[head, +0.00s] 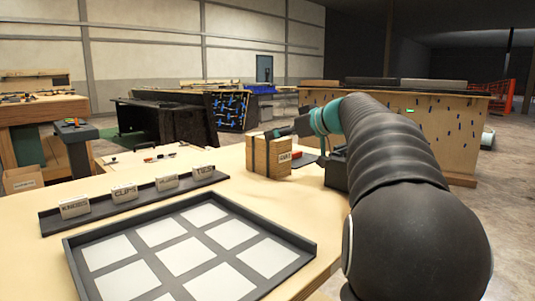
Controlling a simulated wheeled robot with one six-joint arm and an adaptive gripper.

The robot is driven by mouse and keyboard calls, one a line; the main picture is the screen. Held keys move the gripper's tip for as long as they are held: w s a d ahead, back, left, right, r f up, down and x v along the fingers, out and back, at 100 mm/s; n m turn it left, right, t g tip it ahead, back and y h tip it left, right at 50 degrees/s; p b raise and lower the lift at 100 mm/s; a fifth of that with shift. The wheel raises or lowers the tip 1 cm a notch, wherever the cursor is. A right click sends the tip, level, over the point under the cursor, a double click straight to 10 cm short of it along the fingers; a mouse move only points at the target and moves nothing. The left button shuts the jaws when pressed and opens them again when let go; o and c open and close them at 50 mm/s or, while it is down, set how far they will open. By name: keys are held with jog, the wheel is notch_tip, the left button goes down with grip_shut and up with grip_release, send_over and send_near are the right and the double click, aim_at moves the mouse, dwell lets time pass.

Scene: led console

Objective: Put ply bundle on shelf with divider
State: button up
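I cannot tell whether this box is the ply bundle. No shelf with a divider can be made out; part of the scene behind my arm is hidden.
A dark tray (70,252) with a grid of white panels lies on the near table. Behind it, a dark rail (97,208) holds several labelled blocks. A dark bin (337,172) stands beside the wooden box. Other workbenches (455,135) stand farther back.

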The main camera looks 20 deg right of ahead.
aim_at(263, 135)
jog(key=shift+p+x, duration=0.65)
jog(key=shift+x, duration=2.45)
jog(key=shift+d, duration=0.1)
jog(key=c, duration=1.8)
jog(key=shift+c, duration=0.2)
jog(key=shift+r, duration=0.55)
notch_tip(263, 135, up, 3)
jog(key=d+r+p, duration=0.1)
jog(key=d+r, duration=0.6)
jog(key=d, duration=0.4)
jog(key=shift+w+d+p, duration=0.15)
jog(key=shift+d+p, duration=0.2)
jog(key=shift+p, duration=0.05)
